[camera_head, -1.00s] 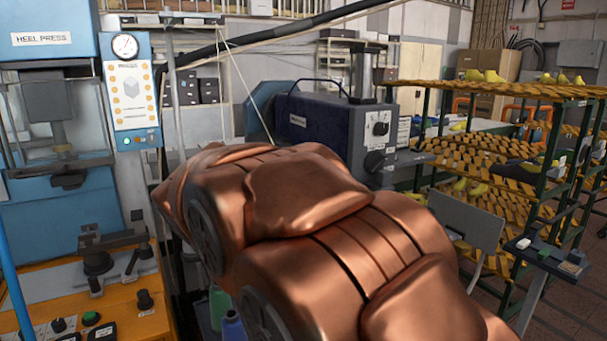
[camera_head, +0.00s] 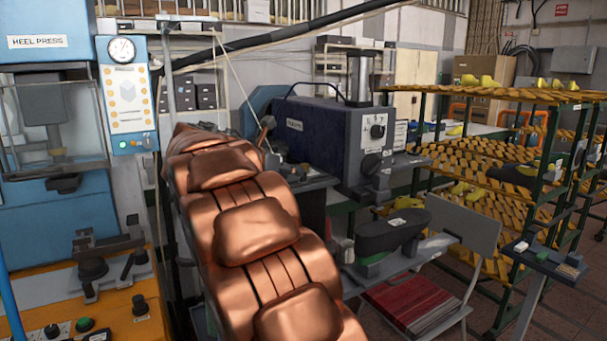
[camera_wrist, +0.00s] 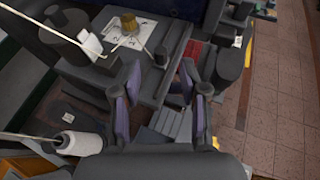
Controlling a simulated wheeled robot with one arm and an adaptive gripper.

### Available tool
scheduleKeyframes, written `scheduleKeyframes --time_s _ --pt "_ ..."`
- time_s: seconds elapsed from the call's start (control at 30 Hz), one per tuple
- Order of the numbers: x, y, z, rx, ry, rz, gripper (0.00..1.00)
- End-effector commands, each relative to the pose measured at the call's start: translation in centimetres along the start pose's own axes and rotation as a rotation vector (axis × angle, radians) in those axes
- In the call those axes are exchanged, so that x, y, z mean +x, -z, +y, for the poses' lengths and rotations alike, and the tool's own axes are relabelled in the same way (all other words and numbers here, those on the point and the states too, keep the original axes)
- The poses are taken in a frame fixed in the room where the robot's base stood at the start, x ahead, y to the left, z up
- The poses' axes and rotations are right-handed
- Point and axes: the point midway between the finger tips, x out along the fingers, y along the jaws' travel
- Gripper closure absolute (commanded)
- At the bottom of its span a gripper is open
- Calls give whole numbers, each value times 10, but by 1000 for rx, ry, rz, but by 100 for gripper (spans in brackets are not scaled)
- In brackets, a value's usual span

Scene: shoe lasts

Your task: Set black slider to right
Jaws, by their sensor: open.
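I cannot pick out a black slider for certain in either view. A dark blue-black machine (camera_head: 322,130) stands at the middle of the head view, with a grey front panel carrying a dial (camera_head: 377,131) and a black knob (camera_head: 371,163). In the wrist view my gripper (camera_wrist: 158,88) is open, with its two purple-padded fingers apart and nothing between them. Below it are dark grey machine surfaces. In the head view my copper arm hides part of the machine's left side, and I cannot make out the gripper clearly there.
A blue heel press (camera_head: 45,140) stands left, above an orange control bench (camera_head: 135,318). A yellow-slatted shoe rack (camera_head: 540,98) and a grey chair (camera_head: 462,228) are on the right. A white thread spool (camera_wrist: 80,143) is lower left in the wrist view. Tiled floor lies at right.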

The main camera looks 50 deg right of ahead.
Motion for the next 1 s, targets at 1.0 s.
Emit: scheduleKeyframes --time_s 1.0 --pt "68 2 -1 1 1 3 79"
